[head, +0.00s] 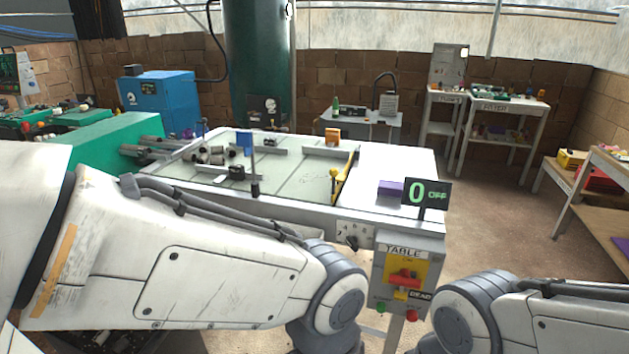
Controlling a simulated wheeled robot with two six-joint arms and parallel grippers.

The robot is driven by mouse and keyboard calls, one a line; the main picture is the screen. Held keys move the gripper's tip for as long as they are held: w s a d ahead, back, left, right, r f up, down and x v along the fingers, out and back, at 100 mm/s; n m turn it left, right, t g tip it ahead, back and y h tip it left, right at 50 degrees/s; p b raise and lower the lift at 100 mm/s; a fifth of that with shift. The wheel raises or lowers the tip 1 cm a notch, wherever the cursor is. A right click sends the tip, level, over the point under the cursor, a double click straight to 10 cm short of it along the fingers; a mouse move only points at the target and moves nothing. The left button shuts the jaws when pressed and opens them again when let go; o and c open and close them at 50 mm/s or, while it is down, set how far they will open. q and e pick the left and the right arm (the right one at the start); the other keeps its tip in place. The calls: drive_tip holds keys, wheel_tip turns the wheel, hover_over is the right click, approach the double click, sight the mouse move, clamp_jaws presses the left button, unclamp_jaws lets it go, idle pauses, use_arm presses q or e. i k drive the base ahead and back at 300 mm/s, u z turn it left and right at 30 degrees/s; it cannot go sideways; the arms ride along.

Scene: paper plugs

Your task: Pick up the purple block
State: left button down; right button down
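The purple block (390,188) lies on the white right part of the worktable (405,163), near its front right corner. It sits just left of a black sign reading "0 OFF", which stands close to it. My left arm crosses the lower left of the head view and my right arm shows at the lower right. Both arms end in grey joints at the bottom of the picture, below and in front of the table. Neither gripper shows.
On the table are a yellow-handled lever (345,178), an orange block (332,136), a blue block (244,140) and grey pipe pieces (210,155). A control box labelled "TABLE" (407,275) hangs at the front right. Open floor (490,220) lies to the right.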

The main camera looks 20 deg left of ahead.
sight(387, 189)
drive_tip(key=z, duration=0.05)
drive_tip(key=k, duration=0.6)
drive_tip(key=z, duration=0.5)
drive_tip(key=i, duration=0.55)
drive_tip(key=z, duration=0.55)
drive_tip(key=i, duration=0.8)
drive_tip(key=u, duration=0.1)
